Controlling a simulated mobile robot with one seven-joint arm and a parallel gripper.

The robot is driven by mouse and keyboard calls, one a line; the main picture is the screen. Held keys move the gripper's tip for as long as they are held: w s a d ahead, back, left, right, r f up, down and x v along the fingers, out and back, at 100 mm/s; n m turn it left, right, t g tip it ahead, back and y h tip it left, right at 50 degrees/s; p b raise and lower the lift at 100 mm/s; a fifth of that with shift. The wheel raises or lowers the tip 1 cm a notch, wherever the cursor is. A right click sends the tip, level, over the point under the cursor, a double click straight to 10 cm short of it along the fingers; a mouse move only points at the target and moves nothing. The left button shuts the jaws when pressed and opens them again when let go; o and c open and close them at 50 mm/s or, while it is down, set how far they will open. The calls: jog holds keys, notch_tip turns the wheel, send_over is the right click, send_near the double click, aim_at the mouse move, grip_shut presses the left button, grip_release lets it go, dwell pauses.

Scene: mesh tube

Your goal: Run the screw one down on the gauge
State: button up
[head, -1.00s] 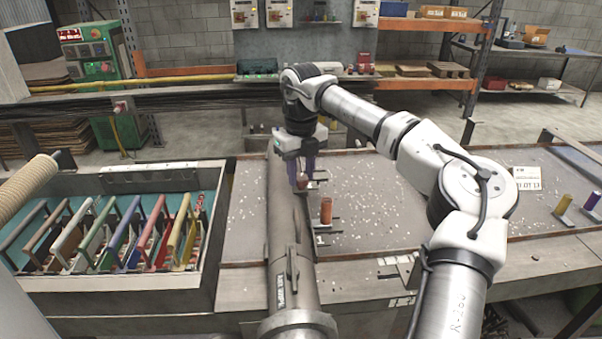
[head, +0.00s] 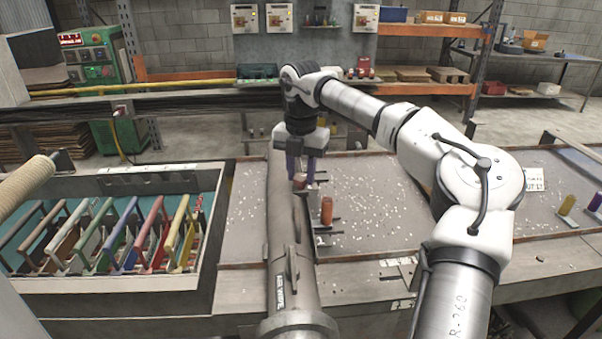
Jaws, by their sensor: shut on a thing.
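My gripper (head: 303,172) points down over the bench, just right of the long grey tube. Its purple fingers are closed around a small reddish-brown piece (head: 300,182), which shows below and between them. An upright orange-brown cylinder (head: 326,211) stands close by, nearer the camera and slightly right, on a small holder with dark prongs. The gripper is apart from this cylinder. The held piece is small and partly hidden by the fingers, so its thread and what lies under it cannot be made out. I cannot tell which part is the gauge.
The long grey tube (head: 281,235) runs toward the camera. A bin (head: 205,290) with several coloured frames stands at left. The speckled bench top (head: 375,200) is mostly clear.

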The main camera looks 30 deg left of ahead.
aim_at(301, 176)
jog(key=m+b, duration=0.1)
jog(key=m, duration=0.5)
dwell(1.2)
jog(key=o, duration=1)
jog(key=shift+c, duration=0.2)
jog(key=shift+r, duration=0.1)
notch_tip(301, 176, up, 14)
jog(key=shift+b, duration=0.45)
